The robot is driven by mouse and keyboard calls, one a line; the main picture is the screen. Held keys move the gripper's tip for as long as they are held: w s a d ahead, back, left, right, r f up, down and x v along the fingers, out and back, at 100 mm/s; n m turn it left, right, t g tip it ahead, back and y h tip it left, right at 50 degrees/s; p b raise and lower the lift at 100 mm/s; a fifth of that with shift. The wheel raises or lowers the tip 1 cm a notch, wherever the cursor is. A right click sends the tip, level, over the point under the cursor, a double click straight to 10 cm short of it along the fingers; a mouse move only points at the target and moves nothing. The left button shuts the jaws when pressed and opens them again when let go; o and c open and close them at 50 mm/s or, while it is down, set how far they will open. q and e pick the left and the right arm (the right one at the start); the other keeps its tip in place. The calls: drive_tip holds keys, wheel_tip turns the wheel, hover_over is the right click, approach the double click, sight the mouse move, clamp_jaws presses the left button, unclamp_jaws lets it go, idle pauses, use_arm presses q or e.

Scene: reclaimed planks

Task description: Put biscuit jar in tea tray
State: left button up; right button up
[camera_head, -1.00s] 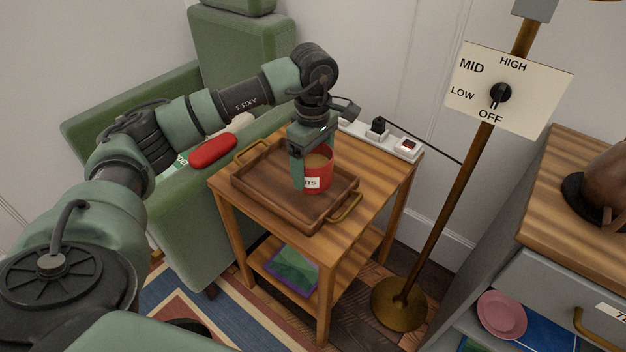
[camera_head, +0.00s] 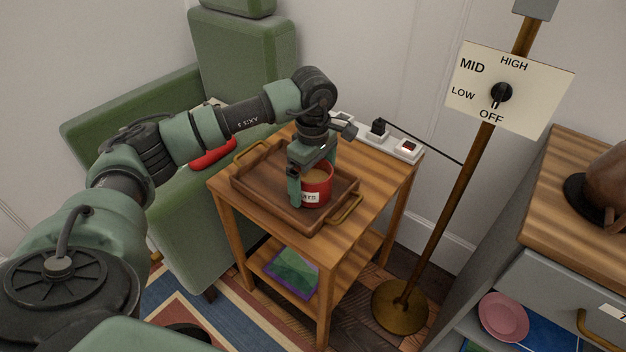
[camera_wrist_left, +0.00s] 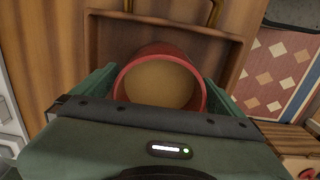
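The biscuit jar (camera_head: 318,190) is a red, open-topped cup-like jar with a white label, upright inside the outline of the brown wooden tea tray (camera_head: 262,180). My left gripper (camera_head: 312,185) points down with a finger on either side of the jar. In the left wrist view the green fingers flank the red jar (camera_wrist_left: 160,82) closely, and the tray (camera_wrist_left: 185,27) lies below it. I cannot tell whether the jar's base touches the tray floor. My right gripper is not in view.
The tray lies on a wooden side table (camera_head: 375,180). A white power strip (camera_head: 405,147) lies at the table's back edge. A green armchair (camera_head: 240,60) stands behind, with a red object (camera_head: 212,155) on it. A lamp pole (camera_head: 450,195) stands to the right.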

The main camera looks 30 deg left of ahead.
use_arm(q)
drive_tip(key=shift+r, duration=0.1)
wheel_tip(320, 180, up, 12)
drive_tip(key=p, duration=0.2)
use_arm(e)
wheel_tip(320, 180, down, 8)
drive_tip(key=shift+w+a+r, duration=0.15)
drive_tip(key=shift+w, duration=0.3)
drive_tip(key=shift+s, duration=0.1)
